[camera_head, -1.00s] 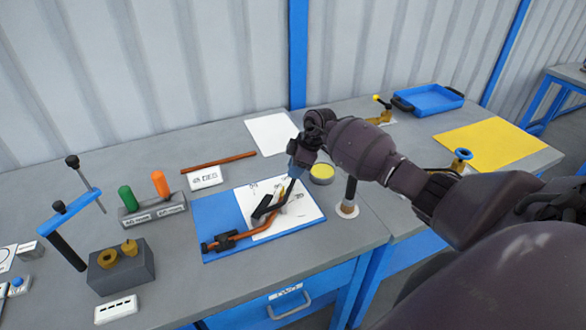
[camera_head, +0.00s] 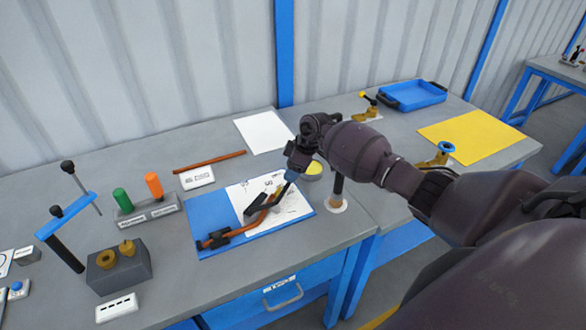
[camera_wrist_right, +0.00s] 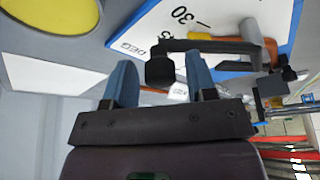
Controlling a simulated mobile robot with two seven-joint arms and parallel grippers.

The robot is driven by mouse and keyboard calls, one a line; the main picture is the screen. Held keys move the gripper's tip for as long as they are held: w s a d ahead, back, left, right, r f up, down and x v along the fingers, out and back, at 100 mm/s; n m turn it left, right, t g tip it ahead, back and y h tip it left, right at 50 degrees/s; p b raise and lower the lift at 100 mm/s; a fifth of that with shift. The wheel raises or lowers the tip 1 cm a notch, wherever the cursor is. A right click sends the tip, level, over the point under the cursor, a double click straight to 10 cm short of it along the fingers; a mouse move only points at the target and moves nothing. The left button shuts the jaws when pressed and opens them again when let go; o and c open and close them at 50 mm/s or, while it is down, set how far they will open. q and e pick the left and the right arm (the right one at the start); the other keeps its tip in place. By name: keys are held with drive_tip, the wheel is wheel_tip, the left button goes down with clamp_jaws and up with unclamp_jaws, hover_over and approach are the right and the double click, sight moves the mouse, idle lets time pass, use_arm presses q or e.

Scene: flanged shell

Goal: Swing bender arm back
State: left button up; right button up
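The bender stands on a blue base plate (camera_head: 205,215) with a white degree-marked sheet (camera_head: 295,207). A bent orange rod (camera_head: 250,226) runs across it through a black block (camera_head: 217,238). A black bender arm (camera_head: 256,206) lies over the sheet; in the right wrist view, a black arm (camera_wrist_right: 215,46) with a round black knob (camera_wrist_right: 160,71) shows. My right gripper (camera_head: 288,177) is at the sheet's far edge. In the right wrist view, its blue fingers (camera_wrist_right: 160,78) are apart, with the knob in line between them; contact is not clear. My left gripper is out of view.
A yellow-topped round item (camera_head: 314,168) and a dark upright post (camera_head: 337,188) stand close to my right gripper. Left are green and orange handles (camera_head: 153,184) in a grey holder and a blue-barred tool (camera_head: 66,217). A loose orange rod (camera_head: 210,162) lies behind.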

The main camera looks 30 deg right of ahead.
drive_tip(key=shift+s+d+r, duration=0.1)
drive_tip(key=shift+d+r, duration=0.1)
drive_tip(key=shift+r, duration=0.25)
drive_tip(key=v, duration=0.9)
drive_tip(key=shift+r, duration=0.4)
drive_tip(key=shift+s, duration=0.1)
